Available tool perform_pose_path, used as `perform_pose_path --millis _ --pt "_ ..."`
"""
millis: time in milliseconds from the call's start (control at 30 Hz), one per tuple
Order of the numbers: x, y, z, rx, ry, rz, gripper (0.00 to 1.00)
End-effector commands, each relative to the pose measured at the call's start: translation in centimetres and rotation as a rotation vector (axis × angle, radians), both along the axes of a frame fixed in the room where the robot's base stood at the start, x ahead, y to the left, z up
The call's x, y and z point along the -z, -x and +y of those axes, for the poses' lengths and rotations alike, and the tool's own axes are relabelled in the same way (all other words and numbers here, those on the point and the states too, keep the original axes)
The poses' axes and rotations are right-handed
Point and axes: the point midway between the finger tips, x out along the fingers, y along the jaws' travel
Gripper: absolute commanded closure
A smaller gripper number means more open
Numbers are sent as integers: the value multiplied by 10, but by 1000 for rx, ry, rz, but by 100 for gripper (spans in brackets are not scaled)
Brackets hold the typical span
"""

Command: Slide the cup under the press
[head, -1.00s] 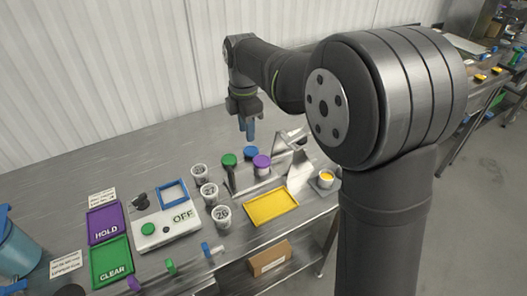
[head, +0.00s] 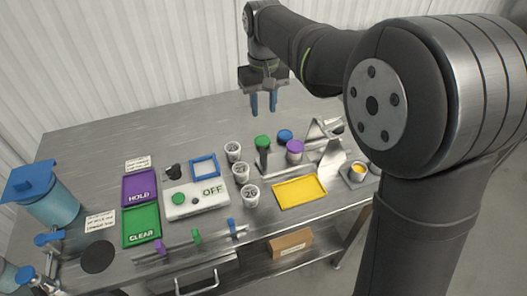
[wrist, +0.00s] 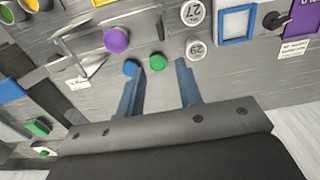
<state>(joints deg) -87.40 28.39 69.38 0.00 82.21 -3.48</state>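My gripper (head: 264,104) is open and empty, with blue fingers pointing down, above the back of the table behind the lidded containers. In the wrist view its two fingers (wrist: 159,70) stand apart with nothing between them. Three white numbered cups stand in a row: a back cup (head: 233,150), a middle cup (head: 240,172) and a front cup (head: 250,195). A cup with yellow contents (head: 358,169) stands on a small grey base at the right. An upright metal frame (head: 326,142) is between it and the lidded containers; I cannot tell for sure whether it is the press.
Green (head: 263,141), blue (head: 285,135) and purple (head: 295,146) lids sit near a metal rack. A yellow tray (head: 300,191) lies in front. A white box marked OFF (head: 197,202), a purple HOLD tray (head: 139,187) and a green CLEAR tray (head: 141,226) are left.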

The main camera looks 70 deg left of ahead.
Motion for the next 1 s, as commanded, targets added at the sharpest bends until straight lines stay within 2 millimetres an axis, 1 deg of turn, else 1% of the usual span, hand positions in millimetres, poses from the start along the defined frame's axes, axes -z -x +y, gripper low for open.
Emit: perform_pose_path --millis 67,167,267,700,900,1000 --pt "2 1 0 16 1 0 67" --pt "12 1 0 18 2 0 67" --pt "28 1 -1 18 4 0 67" --pt "124 0 -1 16 5 1 67" --pt "157 0 0 16 2 0 67" --pt "167 0 0 16 1 0 67"
